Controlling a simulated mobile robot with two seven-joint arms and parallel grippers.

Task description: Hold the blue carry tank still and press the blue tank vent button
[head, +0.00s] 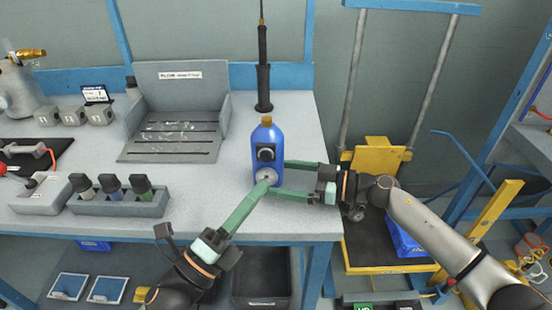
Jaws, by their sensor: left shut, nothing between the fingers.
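The blue carry tank (267,135) stands upright near the bench's right front edge, with a yellow cap on top. A black round fitting (265,153) is on its front. Below that is a pale round disc, seemingly the vent button (264,173), partly covered by my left fingertips. My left gripper (269,183) is shut and empty, its tips at or just in front of the disc; contact cannot be told. My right gripper (279,178) reaches in from the right with one finger across the tank's lower front and the other reaching behind its right edge, the tank between them.
A black rod-like tool (263,75) stands behind the tank. A grey sloped tray (172,140) and a grey holder (120,204) with several dark-capped bottles lie to the left. A yellow cart (375,157) stands right of the bench. Bench space left of the tank is clear.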

